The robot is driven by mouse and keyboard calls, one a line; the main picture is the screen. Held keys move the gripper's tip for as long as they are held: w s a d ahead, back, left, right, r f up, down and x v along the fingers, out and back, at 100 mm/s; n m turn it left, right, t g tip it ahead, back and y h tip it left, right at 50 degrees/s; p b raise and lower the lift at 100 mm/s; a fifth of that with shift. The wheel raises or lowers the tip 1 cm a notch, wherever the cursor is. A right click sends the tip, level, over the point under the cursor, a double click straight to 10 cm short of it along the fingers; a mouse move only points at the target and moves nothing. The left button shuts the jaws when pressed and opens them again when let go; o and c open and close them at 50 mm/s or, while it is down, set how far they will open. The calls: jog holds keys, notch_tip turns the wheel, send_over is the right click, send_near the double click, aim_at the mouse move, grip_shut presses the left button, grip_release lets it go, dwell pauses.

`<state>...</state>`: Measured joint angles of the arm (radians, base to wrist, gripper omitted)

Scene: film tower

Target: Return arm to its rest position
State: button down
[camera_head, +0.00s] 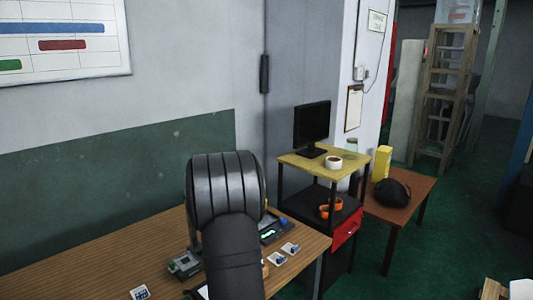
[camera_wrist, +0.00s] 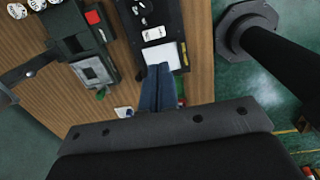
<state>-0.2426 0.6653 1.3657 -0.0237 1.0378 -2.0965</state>
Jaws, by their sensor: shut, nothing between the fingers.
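My gripper (camera_wrist: 159,72) shows in the wrist view as two bluish fingers pressed together, with nothing between them. Its tips overlap the near end of a black tray (camera_wrist: 172,14) and lie beside a white pad (camera_wrist: 161,55). I cannot tell how far above the wooden table (camera_wrist: 203,60) they are. In the head view, my dark arm stands over the wooden table (camera_head: 90,253) and hides part of it. My gripper is not visible there.
A grey device (camera_wrist: 95,70) with a screen is left of my fingers. In the head view, small white cards (camera_head: 290,249) lie on the table. A shelf unit (camera_head: 340,168) with a monitor (camera_head: 312,124) and tape roll (camera_head: 333,162) stands to the right.

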jog(key=s+r+t, duration=0.2)
jog(key=s+r, duration=0.2)
jog(key=r, duration=0.4)
jog(key=shift+a, duration=0.1)
dwell(0.3)
jog(key=shift+w+d+f+g, duration=0.1)
jog(key=shift+w+f+g, duration=0.6)
jog(key=shift+f, duration=1.7)
jog(key=shift+w+d+f+g, duration=0.1)
jog(key=shift+w+f+g, duration=0.15)
jog(key=shift+w+f, duration=1.5)
jog(key=shift+w+f+g, duration=0.25)
jog(key=shift+f+g, duration=0.2)
jog(key=shift+f, duration=2.6)
